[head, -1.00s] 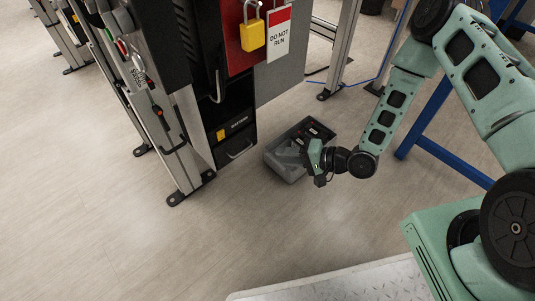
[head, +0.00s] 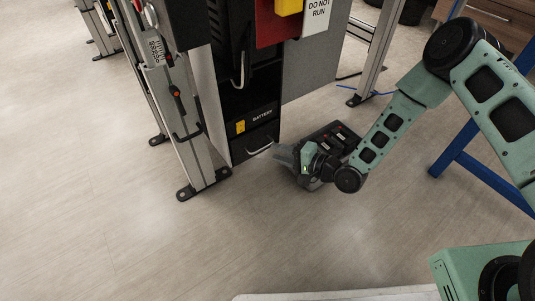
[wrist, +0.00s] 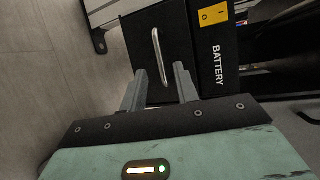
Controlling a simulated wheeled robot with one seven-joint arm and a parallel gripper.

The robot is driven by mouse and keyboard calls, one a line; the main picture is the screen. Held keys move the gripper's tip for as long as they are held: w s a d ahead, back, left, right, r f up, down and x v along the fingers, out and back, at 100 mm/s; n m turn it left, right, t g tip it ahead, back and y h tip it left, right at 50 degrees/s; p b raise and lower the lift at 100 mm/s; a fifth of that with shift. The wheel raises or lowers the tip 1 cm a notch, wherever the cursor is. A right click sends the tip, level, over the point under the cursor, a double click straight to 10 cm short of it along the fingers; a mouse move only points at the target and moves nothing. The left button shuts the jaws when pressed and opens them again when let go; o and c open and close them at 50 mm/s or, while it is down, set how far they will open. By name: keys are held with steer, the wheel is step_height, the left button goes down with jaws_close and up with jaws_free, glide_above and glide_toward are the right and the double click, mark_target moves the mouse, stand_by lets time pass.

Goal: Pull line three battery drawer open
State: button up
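The battery drawer (head: 250,139) is a black front low on the cabinet, and it looks shut. Its silver bar handle (head: 259,149) crosses the front. In the wrist view the handle (wrist: 156,45) runs nearly upright beside the white BATTERY label (wrist: 217,66). My gripper (head: 280,153) is at the front of the drawer, close to the handle. In the wrist view my gripper (wrist: 160,70) is open, with one grey finger on each side of the handle's lower end. A gap shows between the fingers and the bar; I cannot tell contact.
A grey and black bin (head: 333,138) with dark packs stands on the floor behind my gripper. A metal post (head: 193,140) with a foot stands left of the drawer. A DO NOT RUN tag (head: 318,14) hangs above. The floor in front is clear.

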mark_target(264, 148)
steer(key=shift+b+x, duration=0.8)
steer(key=shift+x, duration=1.55)
jaws_close()
steer(key=shift+s+d, duration=0.1)
